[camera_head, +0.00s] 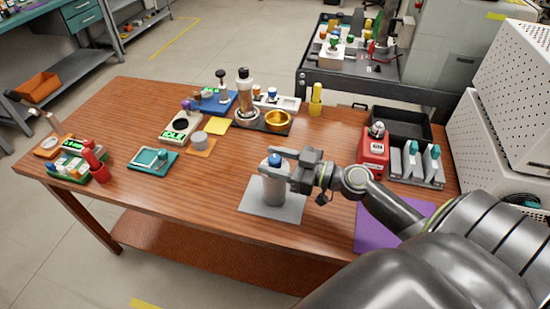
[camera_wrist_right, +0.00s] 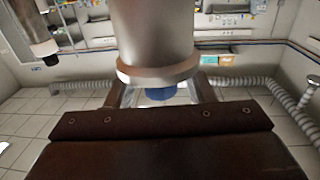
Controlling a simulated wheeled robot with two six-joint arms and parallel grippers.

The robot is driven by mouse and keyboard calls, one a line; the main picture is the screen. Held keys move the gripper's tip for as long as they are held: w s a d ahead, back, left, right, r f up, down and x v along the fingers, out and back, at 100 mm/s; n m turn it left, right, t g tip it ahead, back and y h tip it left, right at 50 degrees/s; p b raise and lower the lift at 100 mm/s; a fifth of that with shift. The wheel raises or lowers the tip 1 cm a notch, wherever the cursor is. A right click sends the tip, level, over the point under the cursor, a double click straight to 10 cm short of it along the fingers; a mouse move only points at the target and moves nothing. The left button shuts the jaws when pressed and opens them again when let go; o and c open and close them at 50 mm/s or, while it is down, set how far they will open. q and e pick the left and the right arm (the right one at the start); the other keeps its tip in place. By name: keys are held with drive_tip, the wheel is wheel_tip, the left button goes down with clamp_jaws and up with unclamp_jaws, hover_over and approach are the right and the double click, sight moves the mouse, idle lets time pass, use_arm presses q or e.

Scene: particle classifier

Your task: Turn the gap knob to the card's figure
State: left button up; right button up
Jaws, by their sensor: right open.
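A grey cylindrical device (camera_head: 274,187) stands upright on a light grey mat (camera_head: 272,212) near the table's front. It has a blue knob (camera_head: 276,159) at its top. My right gripper (camera_head: 281,163) is at the knob's height with its open fingers around or beside it. Whether the fingers touch the knob cannot be told. I cannot make out a card with a readable figure. My left gripper is out of view.
A red device (camera_head: 372,160) and a grey rack (camera_head: 418,170) stand to the right, by a purple mat (camera_head: 372,232). A brass bowl (camera_head: 278,119) and several small instruments are behind.

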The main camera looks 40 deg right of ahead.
drive_tip(key=c, duration=0.9)
drive_tip(key=shift+c, duration=0.2)
